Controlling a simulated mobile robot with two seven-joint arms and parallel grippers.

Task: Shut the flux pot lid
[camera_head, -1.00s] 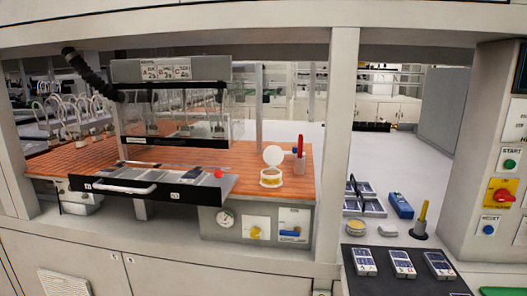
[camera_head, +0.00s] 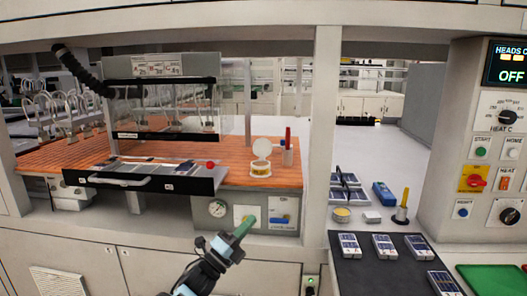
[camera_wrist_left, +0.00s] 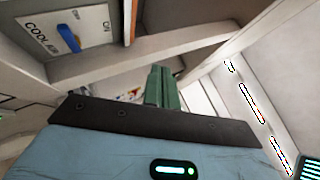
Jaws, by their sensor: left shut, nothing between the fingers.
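The flux pot (camera_head: 260,170) is a small white and yellow round pot on the orange-brown work surface, near its right end. Its round white lid (camera_head: 261,149) stands up open at the back of the pot. My left gripper (camera_head: 244,227) has green fingers and is shut and empty. It is below and in front of the pot, before the grey panel under the work surface, apart from the pot. The green fingers also show shut in the left wrist view (camera_wrist_left: 162,88), where the pot does not show. My right gripper is out of view.
A holder with a red tool (camera_head: 288,152) stands right of the pot. A tray with a handle (camera_head: 120,183) juts out at left. A white post (camera_head: 322,140) rises at right.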

